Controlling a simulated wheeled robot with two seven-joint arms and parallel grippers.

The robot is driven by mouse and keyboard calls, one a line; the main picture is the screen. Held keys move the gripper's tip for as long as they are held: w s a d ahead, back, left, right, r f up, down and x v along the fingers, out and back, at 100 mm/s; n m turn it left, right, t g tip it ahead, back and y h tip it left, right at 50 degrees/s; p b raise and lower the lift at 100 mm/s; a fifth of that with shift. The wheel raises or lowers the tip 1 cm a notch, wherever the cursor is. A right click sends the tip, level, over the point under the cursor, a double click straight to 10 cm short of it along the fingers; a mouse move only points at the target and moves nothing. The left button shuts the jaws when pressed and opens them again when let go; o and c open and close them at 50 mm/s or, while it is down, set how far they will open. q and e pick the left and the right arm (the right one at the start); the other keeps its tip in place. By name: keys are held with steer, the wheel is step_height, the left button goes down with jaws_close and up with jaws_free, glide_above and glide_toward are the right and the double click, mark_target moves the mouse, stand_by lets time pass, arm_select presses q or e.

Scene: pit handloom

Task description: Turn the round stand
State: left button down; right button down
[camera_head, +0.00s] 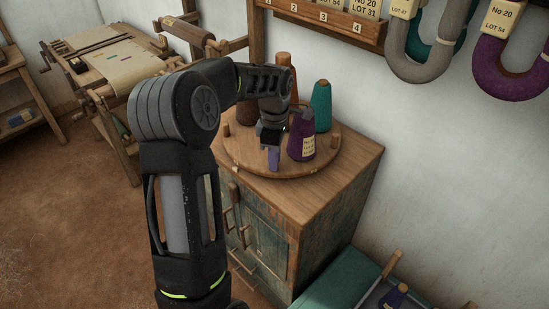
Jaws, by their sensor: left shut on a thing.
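The round stand (245,152) is a wooden disc lying on top of a cabinet. It carries a purple cone (302,135) with a label, a teal cone (321,106), an orange-brown cone (284,75) and a dark brown cone partly hidden behind my arm. Short wooden pegs stand at its rim, one at the left (226,129) and one at the right (337,140). My left gripper (272,156) points down over the front rim, left of the purple cone. It is shut on what seems a rim peg, mostly hidden by the fingers. My right gripper is out of view.
The worn green cabinet (262,240) has a wooden top (325,192). A numbered rack (330,20) and hanging grey and purple yarn hanks (505,75) are on the wall behind. A loom (115,65) stands at the left. A green box (340,280) sits front right.

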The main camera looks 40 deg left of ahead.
mark_target(331, 150)
arm_select(q)
steer(key=shift+w+d, duration=0.1)
stand_by(0.7)
steer(key=shift+w+d+n, duration=0.95)
steer(key=shift+d+n, duration=0.05)
steer(key=shift+d, duration=0.2)
steer(key=shift+w+d+n, duration=0.7)
steer(key=shift+w+d, duration=0.05)
steer(key=shift+w, duration=0.05)
steer(key=shift+w+d+r+n, duration=0.1)
steer(key=shift+w+d+n, duration=0.6)
steer(key=shift+w, duration=0.25)
steer(key=shift+w+d+n, duration=0.55)
steer(key=shift+w+n, duration=0.15)
steer(key=shift+w, duration=0.2)
steer(key=shift+w+d+n+p, duration=0.3)
steer(key=shift+w+n, duration=0.2)
steer(key=shift+w, duration=0.2)
steer(key=shift+w+d+n+p, duration=0.15)
steer(key=shift+w+n+p, duration=0.2)
steer(key=shift+w+n, duration=0.25)
steer(key=shift+w+d+n+p, duration=0.25)
steer(key=shift+w+n+p, duration=0.15)
steer(key=shift+w, duration=0.4)
steer(key=shift+w+d+n+p, duration=0.15)
steer(key=shift+w+n+p, duration=0.2)
steer(key=shift+w+n, duration=1.35)
steer(key=shift+w, duration=1.05)
